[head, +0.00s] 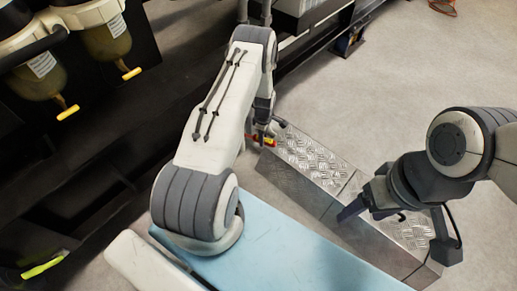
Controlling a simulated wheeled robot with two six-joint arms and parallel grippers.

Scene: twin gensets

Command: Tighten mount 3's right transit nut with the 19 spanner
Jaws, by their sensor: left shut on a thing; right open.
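My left gripper (264,128) points down beside the dark engine frame, near the left end of the metal step. It is shut on a small red and yellow thing (262,140), mostly hidden by the gripper and arm; I cannot tell whether it is the 19 spanner. My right gripper (402,222) is open and empty above the right part of the step, its dark fingers spread apart. Mount 3 and its right transit nut cannot be made out; my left arm covers part of the frame.
A silver chequer-plate step (312,160) stands on the grey floor. A light blue flat surface (290,250) lies in front of it. Filter bowls with yellow taps (105,42) hang at upper left. A dark frame rail (300,68) runs across the back.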

